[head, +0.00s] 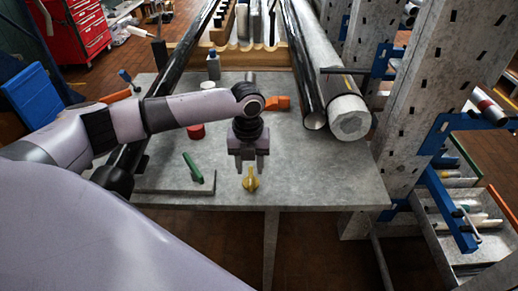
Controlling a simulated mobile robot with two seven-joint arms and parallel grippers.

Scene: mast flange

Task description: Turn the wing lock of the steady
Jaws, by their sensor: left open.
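A small yellow wing-shaped piece, which looks like the wing lock (250,183), is near the front edge of the grey table. My left gripper (250,170) points down right over it, with its two fingers apart. The top of the yellow piece shows between or just behind the fingertips; I cannot tell whether they touch it. The body of the steady cannot be clearly made out around the yellow piece. My right gripper is not in view.
On the grey table (330,185), a green-handled tool (193,168) and a red round piece (195,132) lie left of the gripper. An orange piece (277,103) is behind it. Large tubes (348,115) lie at the back right, beside a perforated grey post (440,90). The table's right front is clear.

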